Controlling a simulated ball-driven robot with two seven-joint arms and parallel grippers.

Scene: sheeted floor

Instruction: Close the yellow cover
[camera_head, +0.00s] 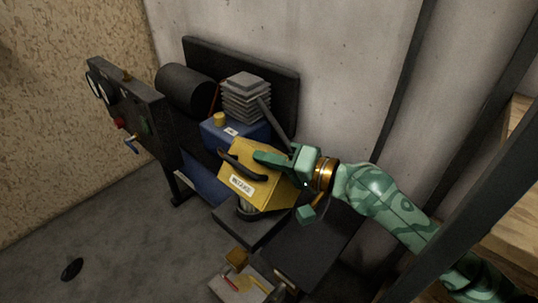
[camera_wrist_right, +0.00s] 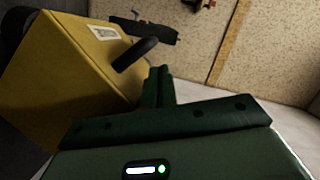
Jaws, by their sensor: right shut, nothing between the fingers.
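The yellow cover (camera_head: 262,190) is a box-like hood with a white label on its front and a dark curved handle (camera_head: 240,165) along its upper left edge. It sits tilted over a machine on a dark bench. My right gripper (camera_head: 268,158) is shut and empty, with its green fingers over the cover's top close to the handle. In the right wrist view the cover (camera_wrist_right: 65,85) fills the left side, and the shut fingers (camera_wrist_right: 158,85) are beside its edge and near the handle. I cannot tell whether they touch. My left gripper is not in view.
Behind the cover stand a blue compressor-like unit (camera_head: 236,135) with a grey finned head (camera_head: 246,97) and a dark cylinder (camera_head: 186,90). A gauge panel (camera_head: 125,110) is at the left. A tray with small tools (camera_head: 240,286) lies in front. The floor at left is mostly clear.

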